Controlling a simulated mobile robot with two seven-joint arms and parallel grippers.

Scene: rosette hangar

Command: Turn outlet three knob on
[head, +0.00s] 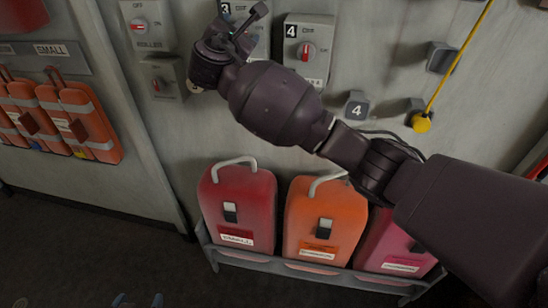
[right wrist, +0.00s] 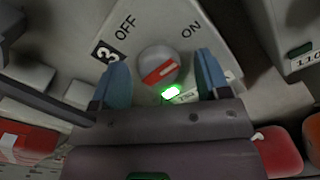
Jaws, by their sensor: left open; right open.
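The outlet three panel (head: 262,48) is on the wall at the top of the head view, its knob hidden behind my right gripper (head: 238,35). In the right wrist view the panel (right wrist: 190,22) shows a black 3, OFF at left and ON at right. Its round grey knob (right wrist: 158,66) has a red bar slanting up to the right. A green light (right wrist: 171,93) glows below the knob. My right gripper (right wrist: 162,78) is open, one blue finger on each side of the knob; contact is unclear. My left gripper (head: 138,301) is open and empty at the bottom edge.
Outlet four (head: 318,72) is just right of outlet three; other switch boxes (head: 146,22) are at left. Red (head: 262,195), orange (head: 300,235) and pink (head: 385,240) cases stand in a rack below. A yellow ball (head: 421,123) hangs on a cord at right.

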